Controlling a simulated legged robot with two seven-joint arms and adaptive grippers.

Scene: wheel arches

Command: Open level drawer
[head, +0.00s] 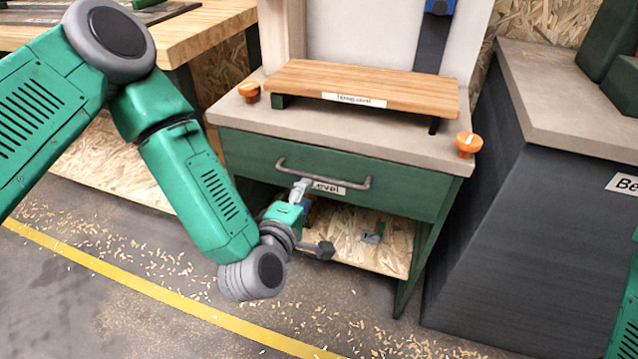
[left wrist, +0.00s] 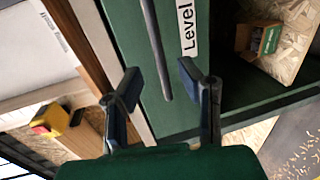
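The level drawer (head: 240,152) is a green front under a grey-beige worktop, and it looks shut. Its label (head: 328,188) reads "Level", partly covered by my gripper in the head view; it also shows in the left wrist view (left wrist: 188,27). A grey bar handle (head: 325,177) runs across the front. My left gripper (head: 301,185) is at the drawer front by the left part of the handle. In the left wrist view the fingers (left wrist: 160,72) are spread, with the handle (left wrist: 155,45) appearing between them; I cannot tell whether they touch it. My right gripper is out of view.
A dark cabinet (head: 510,220) stands right. Floor in front is clear except wood chips.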

